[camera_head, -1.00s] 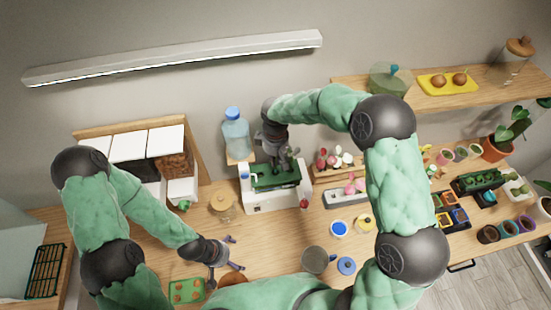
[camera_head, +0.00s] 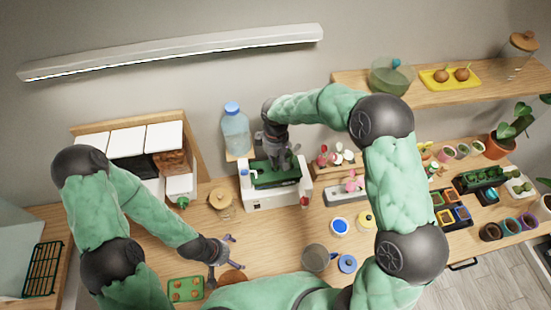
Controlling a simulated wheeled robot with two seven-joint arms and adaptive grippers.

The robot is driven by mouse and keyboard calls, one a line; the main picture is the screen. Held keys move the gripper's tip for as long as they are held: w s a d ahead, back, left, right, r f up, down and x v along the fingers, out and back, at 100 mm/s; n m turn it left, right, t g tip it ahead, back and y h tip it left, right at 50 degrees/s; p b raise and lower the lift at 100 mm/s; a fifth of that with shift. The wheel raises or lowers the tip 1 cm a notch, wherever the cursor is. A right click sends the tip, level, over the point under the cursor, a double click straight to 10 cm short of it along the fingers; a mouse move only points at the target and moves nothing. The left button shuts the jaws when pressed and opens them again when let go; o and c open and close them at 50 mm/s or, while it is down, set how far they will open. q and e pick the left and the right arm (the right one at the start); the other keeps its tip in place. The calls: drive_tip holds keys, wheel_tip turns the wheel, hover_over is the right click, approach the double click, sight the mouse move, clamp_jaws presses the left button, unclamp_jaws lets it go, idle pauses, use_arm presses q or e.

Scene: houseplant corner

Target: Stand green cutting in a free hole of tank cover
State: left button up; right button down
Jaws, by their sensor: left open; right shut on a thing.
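The tank (camera_head: 276,202) is a white box against the wall, and its dark green tank cover (camera_head: 264,184) lies in its top. My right gripper (camera_head: 282,164) is directly above the cover, pointing down, and is shut on the green cutting. The cutting is almost wholly hidden by the gripper, and I cannot tell whether it touches the cover or sits in a hole. The cover's holes are too small and too covered to make out. My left gripper (camera_head: 230,252) is open and empty above the table, left of and in front of the tank.
A blue-capped bottle (camera_head: 235,130) stands behind the tank. A lidded jar (camera_head: 222,203) is to its left. A grey mug (camera_head: 315,257) and a blue-filled cup (camera_head: 340,227) stand in front to the right. A green tray (camera_head: 186,289) lies near my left gripper.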

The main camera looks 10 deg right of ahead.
use_arm(q)
drive_tip(key=shift+f+b, duration=0.55)
drive_tip(key=shift+f, duration=0.05)
use_arm(e)
drive_tip(key=shift+f, duration=0.85)
drive_tip(key=c, duration=0.9)
unclamp_jaws()
drive_tip(key=shift+r, duration=0.1)
use_arm(q)
drive_tip(key=shift+r+p, duration=2.1)
use_arm(e)
drive_tip(key=shift+r, duration=3.45)
